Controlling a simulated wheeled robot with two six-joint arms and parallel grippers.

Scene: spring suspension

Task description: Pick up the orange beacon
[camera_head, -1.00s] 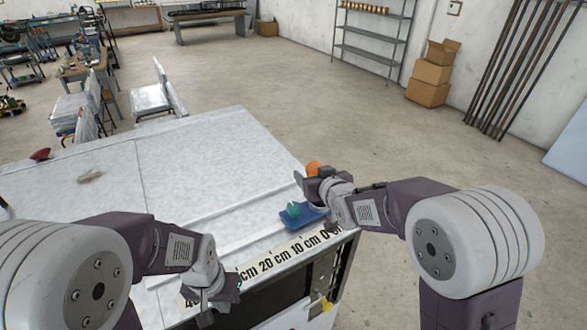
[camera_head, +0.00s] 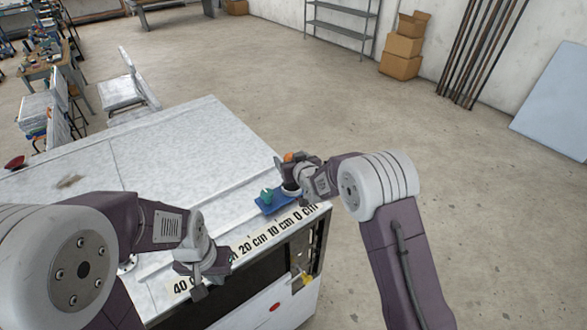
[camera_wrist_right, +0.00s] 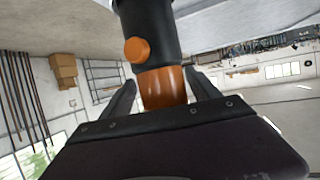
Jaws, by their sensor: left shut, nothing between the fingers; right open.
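The orange beacon has an orange top (camera_head: 289,157) that shows just above my right gripper (camera_head: 287,172), at the table's right edge. In the right wrist view, its black cylindrical body (camera_wrist_right: 150,25) carries a round orange knob, and its orange end (camera_wrist_right: 163,88) sits between the two fingers of my right gripper (camera_wrist_right: 160,82). These fingers are open, one on each side; I cannot tell whether either touches it. Much of the beacon is hidden by the gripper in the head view. My left gripper (camera_head: 205,282) is shut and empty near the table's front edge.
A blue tray (camera_head: 283,206) with a green item (camera_head: 267,196) lies close beside the right gripper. A ruler strip (camera_head: 250,246) runs along the front edge of the white table (camera_head: 190,135). A red bowl (camera_head: 15,162) stands at the far left. The middle of the table is clear.

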